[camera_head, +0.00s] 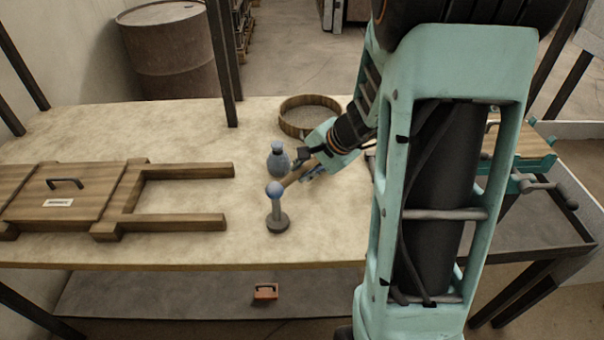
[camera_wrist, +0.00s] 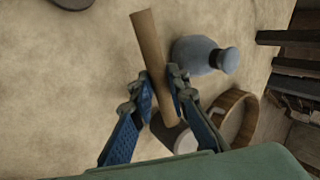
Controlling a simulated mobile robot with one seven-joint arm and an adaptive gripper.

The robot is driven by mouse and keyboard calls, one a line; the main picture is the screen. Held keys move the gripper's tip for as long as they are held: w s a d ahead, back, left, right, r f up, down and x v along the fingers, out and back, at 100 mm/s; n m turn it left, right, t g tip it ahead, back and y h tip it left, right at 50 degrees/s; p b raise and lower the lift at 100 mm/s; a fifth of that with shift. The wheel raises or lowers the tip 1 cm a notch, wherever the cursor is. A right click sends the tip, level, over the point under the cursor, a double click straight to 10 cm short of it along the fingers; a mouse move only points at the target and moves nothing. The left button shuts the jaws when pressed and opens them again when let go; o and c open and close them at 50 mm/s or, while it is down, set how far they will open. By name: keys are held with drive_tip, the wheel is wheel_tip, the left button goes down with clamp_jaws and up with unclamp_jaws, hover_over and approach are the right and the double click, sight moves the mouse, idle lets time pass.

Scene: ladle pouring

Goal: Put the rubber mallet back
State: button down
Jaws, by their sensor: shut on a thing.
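My gripper (camera_head: 305,168) is above the middle of the table and is shut on the wooden handle of the rubber mallet (camera_head: 297,174). In the wrist view the handle (camera_wrist: 150,50) runs between the two blue-padded fingers (camera_wrist: 160,90). A dark head with a pale round face (camera_wrist: 185,143) shows at its lower end, partly behind the gripper. The handle's free end points up and left in the wrist view. In the head view the mallet's head is hidden by my gripper.
A blue-grey bottle (camera_head: 278,161) stands close beside my gripper. A ball-topped post on a round base (camera_head: 277,210) is in front. A round wooden sieve (camera_head: 296,123) lies behind. A wooden frame with a handled lid (camera_head: 75,195) fills the left; table between is clear.

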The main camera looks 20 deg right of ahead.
drive_tip(key=shift+f, duration=0.45)
drive_tip(key=shift+f, duration=0.1)
drive_tip(key=c, duration=1.9)
unclamp_jaws()
drive_tip(key=shift+p+v, duration=1.6)
drive_tip(key=shift+v, duration=4.55)
drive_tip(key=shift+f, duration=0.1)
